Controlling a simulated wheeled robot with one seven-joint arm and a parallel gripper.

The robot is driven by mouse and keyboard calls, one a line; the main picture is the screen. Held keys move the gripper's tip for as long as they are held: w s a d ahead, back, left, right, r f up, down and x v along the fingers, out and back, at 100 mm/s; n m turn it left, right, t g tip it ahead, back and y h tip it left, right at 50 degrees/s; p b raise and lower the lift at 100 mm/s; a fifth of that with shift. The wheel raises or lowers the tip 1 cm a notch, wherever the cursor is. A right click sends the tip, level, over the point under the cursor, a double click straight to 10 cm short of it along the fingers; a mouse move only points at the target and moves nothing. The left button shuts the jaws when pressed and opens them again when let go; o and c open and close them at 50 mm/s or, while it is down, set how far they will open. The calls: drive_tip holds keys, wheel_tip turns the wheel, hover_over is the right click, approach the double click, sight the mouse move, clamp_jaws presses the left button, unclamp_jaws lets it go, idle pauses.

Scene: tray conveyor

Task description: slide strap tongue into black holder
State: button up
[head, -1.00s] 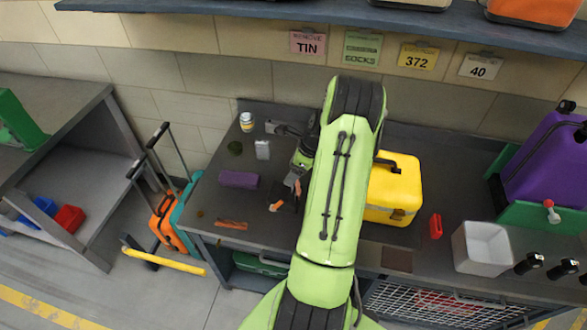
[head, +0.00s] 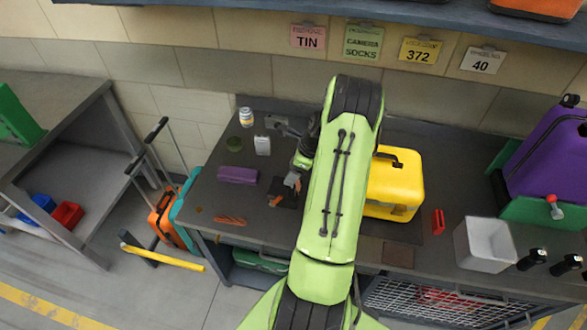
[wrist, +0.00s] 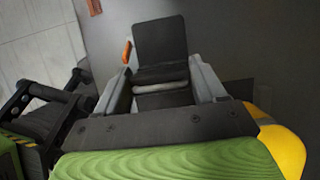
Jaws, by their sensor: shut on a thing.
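My gripper (wrist: 158,88) reaches down over the left part of the grey worktable; in the head view its end (head: 294,184) is small and partly behind my arm. In the wrist view its grey fingers are shut on a black flat piece (wrist: 160,42), whose broad panel extends beyond them. A pale grey band lies across the piece's near end, between the fingers. I cannot tell whether this piece is the holder or the strap. A small orange part (wrist: 127,52) shows just left of it. No separate strap tongue can be made out, and any insertion is unclear.
A yellow case (head: 396,185) stands close right of my arm. A purple block (head: 238,175), an orange-brown item (head: 230,220), a white box (head: 262,145) and a jar (head: 246,117) are on the left. A white bin (head: 485,245) stands right.

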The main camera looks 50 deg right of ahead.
drive_tip(key=shift+f+b, duration=0.45)
drive_tip(key=shift+f, duration=0.35)
drive_tip(key=o, duration=1.2)
drive_tip(key=shift+c, duration=0.2)
drive_tip(key=p+v, duration=0.1)
drive_tip(key=v, duration=1.4)
drive_tip(key=shift+r+p, duration=0.35)
drive_tip(key=shift+r, duration=0.05)
